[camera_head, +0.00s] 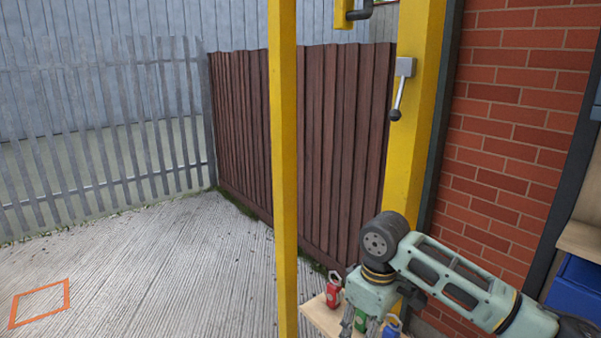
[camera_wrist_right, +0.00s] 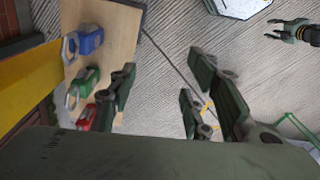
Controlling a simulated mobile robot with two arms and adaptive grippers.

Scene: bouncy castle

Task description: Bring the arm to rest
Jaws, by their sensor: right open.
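My right arm comes in from the right in the head view, and its gripper (camera_head: 355,325) points down over a wooden board (camera_head: 314,316). In the right wrist view this gripper (camera_wrist_right: 160,85) is open, with nothing between its fingers. The board (camera_wrist_right: 118,35) lies left of the fingers. On it are a blue piece (camera_wrist_right: 90,40), a green piece (camera_wrist_right: 88,82) and a red piece (camera_wrist_right: 86,118) with grey loops. My left gripper (camera_wrist_right: 275,30) shows small at the top right of the wrist view, its fingers apart; it is outside the head view.
A yellow post (camera_head: 284,150) stands left of the arm. Another yellow post (camera_head: 412,130) with a lever (camera_head: 398,95) stands behind it, beside a brick wall (camera_head: 515,130). A blue bin (camera_head: 575,285) is at the right. Concrete ground (camera_head: 160,270) is open at left.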

